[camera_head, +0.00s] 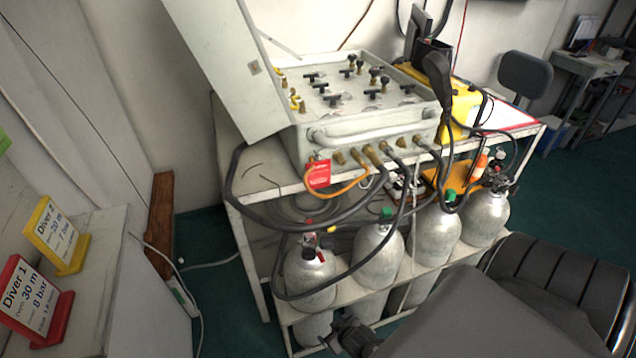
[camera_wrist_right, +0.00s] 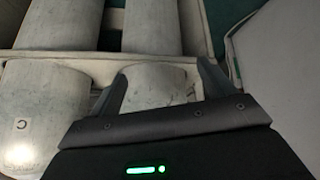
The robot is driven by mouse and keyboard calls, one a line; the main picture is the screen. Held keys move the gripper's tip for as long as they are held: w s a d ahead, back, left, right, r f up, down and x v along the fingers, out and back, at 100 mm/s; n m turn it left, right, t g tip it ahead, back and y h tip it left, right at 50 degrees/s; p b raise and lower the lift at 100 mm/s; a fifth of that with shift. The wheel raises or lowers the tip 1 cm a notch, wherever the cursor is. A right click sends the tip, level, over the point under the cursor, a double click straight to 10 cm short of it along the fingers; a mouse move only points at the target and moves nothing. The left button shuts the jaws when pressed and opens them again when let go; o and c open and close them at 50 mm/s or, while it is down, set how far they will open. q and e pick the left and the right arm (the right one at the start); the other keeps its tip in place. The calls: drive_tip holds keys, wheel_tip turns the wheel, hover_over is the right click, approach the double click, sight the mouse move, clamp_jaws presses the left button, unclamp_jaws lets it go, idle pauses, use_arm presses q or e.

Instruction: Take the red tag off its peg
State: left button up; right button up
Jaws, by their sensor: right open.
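The red tag (camera_head: 320,173) hangs at the front left of the air panel (camera_head: 360,133), below its handle rail and among the brass fittings. An orange hose (camera_head: 345,190) loops beside it. The peg is too small to make out, and the tag does not show in the right wrist view. My right gripper (camera_wrist_right: 163,85) is open with nothing held, its fingers apart in front of pale gas cylinders. My right arm shows at the lower right of the head view, low and apart from the tag. My left gripper is not in view.
Black hoses (camera_head: 290,218) droop in front of the trolley (camera_head: 262,285). Gas cylinders (camera_head: 376,258) stand on its lower shelf. The panel's raised lid (camera_head: 225,70) stands at left. A side cabinet holds yellow (camera_head: 58,235) and red (camera_head: 36,300) diver signs.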

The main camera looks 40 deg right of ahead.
drive_tip(key=w+d+r+m+t+h, duration=0.15)
drive_tip(key=w+r, duration=0.25)
drive_tip(key=r, duration=0.5)
drive_tip(key=w+d+r+t, duration=0.2)
drive_tip(key=w+r, duration=0.1)
drive_tip(key=r, duration=0.7)
drive_tip(key=w+d+r+m+t, duration=0.15)
drive_tip(key=w+r, duration=0.25)
drive_tip(key=r, duration=0.5)
drive_tip(key=m+t+h+p, duration=0.1)
drive_tip(key=t+h, duration=0.2)
drive_tip(key=t, duration=0.2)
approach(319, 164)
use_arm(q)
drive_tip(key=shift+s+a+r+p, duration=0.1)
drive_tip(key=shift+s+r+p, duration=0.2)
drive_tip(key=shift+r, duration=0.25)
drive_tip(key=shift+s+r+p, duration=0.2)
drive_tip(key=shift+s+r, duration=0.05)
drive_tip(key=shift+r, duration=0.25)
use_arm(e)
drive_tip(key=shift+r+x, duration=0.25)
drive_tip(key=shift+x, duration=1.05)
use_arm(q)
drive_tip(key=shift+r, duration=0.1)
use_arm(e)
drive_tip(key=shift+w, duration=0.1)
